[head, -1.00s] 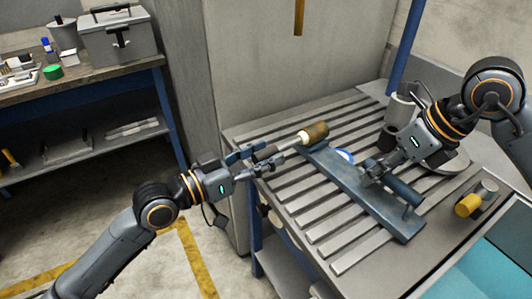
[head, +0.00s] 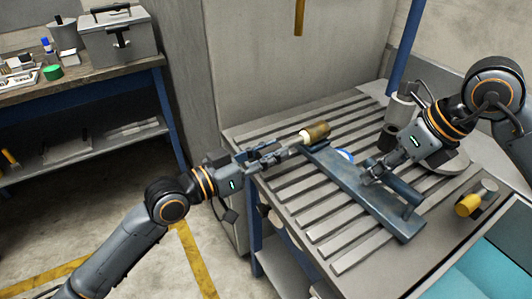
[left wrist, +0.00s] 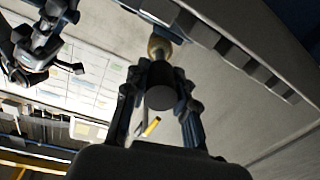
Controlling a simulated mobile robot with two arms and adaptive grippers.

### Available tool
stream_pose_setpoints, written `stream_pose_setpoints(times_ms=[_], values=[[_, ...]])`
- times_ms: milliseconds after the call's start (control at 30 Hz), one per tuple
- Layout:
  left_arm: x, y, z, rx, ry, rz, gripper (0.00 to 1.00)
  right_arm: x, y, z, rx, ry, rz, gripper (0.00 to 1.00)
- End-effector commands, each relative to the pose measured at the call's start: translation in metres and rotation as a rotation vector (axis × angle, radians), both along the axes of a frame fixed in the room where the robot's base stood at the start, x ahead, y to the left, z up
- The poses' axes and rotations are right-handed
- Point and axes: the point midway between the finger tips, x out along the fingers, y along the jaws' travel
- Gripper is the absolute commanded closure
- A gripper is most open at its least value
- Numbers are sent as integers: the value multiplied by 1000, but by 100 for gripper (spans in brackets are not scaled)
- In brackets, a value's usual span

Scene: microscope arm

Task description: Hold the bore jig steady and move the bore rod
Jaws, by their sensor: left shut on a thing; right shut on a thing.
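The bore jig (head: 350,185) is a long blue-grey bar lying diagonally on the slotted table. A brass-coloured cylinder with a pale end (head: 318,131) shows at its far left end. My right gripper (head: 374,172) is shut on the jig around its middle. My left gripper (head: 272,153) is shut on the bore rod, off the table's left edge, with the rod pointing at the pale end. In the left wrist view the rod's dark round end (left wrist: 161,97) sits between the fingers, with a brass part (left wrist: 160,47) beyond it. How deep the rod reaches is hidden.
The slotted table (head: 345,265) is mostly bare left of the jig. A yellow-ended part (head: 467,205) lies at the right, and a grey cylinder (head: 400,108) stands behind my right gripper. A workbench (head: 85,90) with a grey toolbox (head: 118,38) stands at the back left.

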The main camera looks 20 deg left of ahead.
Motion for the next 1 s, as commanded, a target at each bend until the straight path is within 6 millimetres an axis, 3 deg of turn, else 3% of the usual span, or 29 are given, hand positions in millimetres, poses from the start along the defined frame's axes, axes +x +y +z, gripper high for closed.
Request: stream_pose_setpoints(times_ms=[300, 633, 667, 733, 767, 1000], values=[[41, -35, 2, -1, -2, 0, 100, -2, 3, 2, 5, -1, 12, 100], [43, -37, 1, 2, -1, 0, 100, -2, 3, 1, 5, 0, 14, 100], [43, -37, 1, 2, -1, 0, 67, -2, 3, 1, 5, 0, 14, 100], [43, -37, 1, 2, -1, 0, 53, -2, 3, 1, 4, -1, 12, 100], [43, -37, 1, 2, -1, 0, 50, -2, 3, 1, 4, -1, 12, 100], [42, -37, 1, 2, -1, 0, 50, -2, 2, 1, 4, -1, 9, 100]])
